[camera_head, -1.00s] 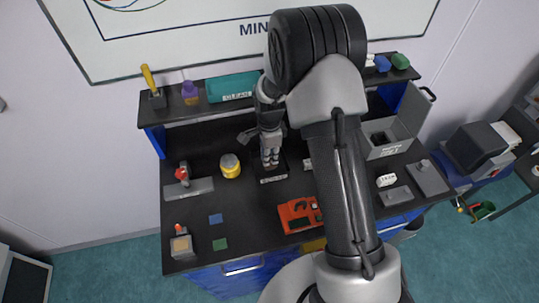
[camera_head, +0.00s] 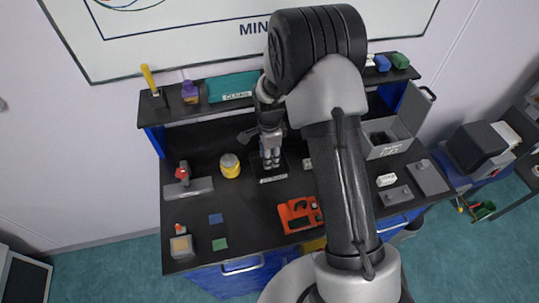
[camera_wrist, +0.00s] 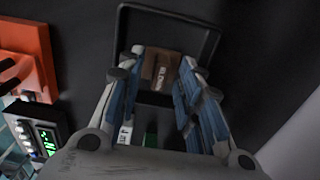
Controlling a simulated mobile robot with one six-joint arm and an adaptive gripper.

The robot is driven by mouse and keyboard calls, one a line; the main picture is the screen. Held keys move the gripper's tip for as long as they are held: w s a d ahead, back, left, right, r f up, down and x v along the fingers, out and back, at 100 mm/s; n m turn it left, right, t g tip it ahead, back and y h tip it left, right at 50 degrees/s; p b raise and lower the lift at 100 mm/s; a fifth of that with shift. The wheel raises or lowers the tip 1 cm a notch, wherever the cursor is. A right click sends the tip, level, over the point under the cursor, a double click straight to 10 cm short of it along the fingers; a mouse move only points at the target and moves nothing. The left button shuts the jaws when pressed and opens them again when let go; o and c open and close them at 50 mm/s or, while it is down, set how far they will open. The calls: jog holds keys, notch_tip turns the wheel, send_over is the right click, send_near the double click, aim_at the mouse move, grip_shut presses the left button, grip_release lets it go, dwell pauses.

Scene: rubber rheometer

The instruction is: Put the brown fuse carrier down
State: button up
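My gripper (camera_wrist: 163,66) has blue-padded fingers, which appear closed on the carrier's two sides. In the head view my gripper (camera_head: 271,165) points down over a small black tray (camera_head: 273,180) with a white label on its front edge. The black tray rim (camera_wrist: 170,7) frames the fingertips in the wrist view. The carrier is hidden by the fingers in the head view, and I cannot tell whether it touches the tray floor.
A yellow jar (camera_head: 230,166) stands left of the tray. An orange-red device (camera_head: 299,214) lies in front, and it also shows in the wrist view (camera_wrist: 28,55). An open grey box (camera_head: 391,139) stands to the right. A shelf (camera_head: 213,109) runs behind.

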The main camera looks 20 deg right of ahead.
jog(key=s+r+n+t, duration=0.1)
jog(key=s+r+n, duration=0.2)
jog(key=r, duration=1.7)
jog(key=s+r+n+t, duration=0.1)
jog(key=s+r+n, duration=0.2)
jog(key=s+n, duration=0.2)
jog(key=s+r+n+t, duration=0.1)
jog(key=s+r+n, duration=0.3)
jog(key=s, duration=0.7)
jog(key=s+r+n+t, duration=0.1)
jog(key=s+r+n, duration=0.2)
jog(key=s+n, duration=0.3)
jog(key=s, duration=0.2)
jog(key=shift+s+r+t, duration=0.2)
jog(key=shift+s+t, duration=0.1)
jog(key=shift+s, duration=0.1)
